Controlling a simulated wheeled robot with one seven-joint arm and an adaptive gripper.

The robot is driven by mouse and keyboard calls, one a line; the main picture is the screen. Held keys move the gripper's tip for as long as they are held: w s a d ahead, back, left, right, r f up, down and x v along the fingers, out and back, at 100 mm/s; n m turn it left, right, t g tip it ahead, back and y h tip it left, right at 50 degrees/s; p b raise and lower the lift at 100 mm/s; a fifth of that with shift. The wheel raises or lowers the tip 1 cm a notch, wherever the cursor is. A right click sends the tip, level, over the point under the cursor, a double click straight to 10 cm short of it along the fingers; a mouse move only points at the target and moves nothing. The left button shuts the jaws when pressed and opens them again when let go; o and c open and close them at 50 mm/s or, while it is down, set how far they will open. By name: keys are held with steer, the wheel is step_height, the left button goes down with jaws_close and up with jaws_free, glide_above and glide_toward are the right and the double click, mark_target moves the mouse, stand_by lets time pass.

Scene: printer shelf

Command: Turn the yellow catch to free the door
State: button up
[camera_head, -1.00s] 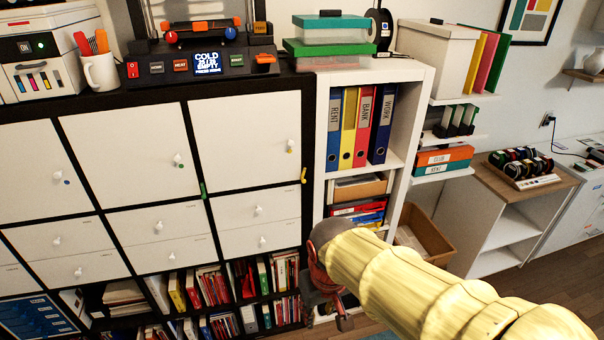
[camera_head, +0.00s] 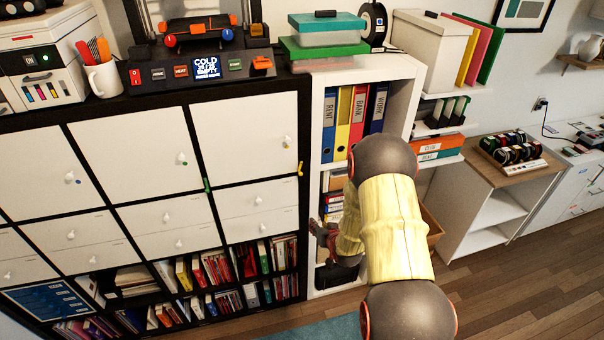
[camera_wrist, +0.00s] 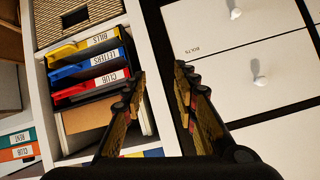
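The yellow catch (camera_head: 300,169) sits on the dark frame at the right edge of the right-hand upper white door (camera_head: 243,130). That door is shut and has a knob (camera_head: 287,141) with a yellow mark. My gripper (camera_head: 325,238) is small and partly hidden by my arm in the head view. It is below and slightly right of the catch, apart from it, in front of the white shelf. In the wrist view my gripper (camera_wrist: 160,78) has its two fingers apart with nothing between them. The catch does not show in the wrist view.
A green catch (camera_head: 206,185) sits at the middle door's edge. The white shelf (camera_head: 408,95) with binders stands right of the cabinet. Labelled trays (camera_wrist: 90,70) and white drawers (camera_wrist: 245,75) lie beyond my fingers. The printer control panel (camera_head: 205,72) is on top.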

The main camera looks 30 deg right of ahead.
steer(key=w+r+t, duration=0.3)
steer(key=r, duration=0.4)
steer(key=w+r+t, duration=0.3)
steer(key=r+t, duration=0.1)
steer(key=r, duration=0.3)
steer(key=w, duration=0.7)
steer(key=shift+w+d+m, duration=0.25)
steer(key=shift+d+m, duration=0.05)
steer(key=shift+m, duration=0.1)
jaws_close()
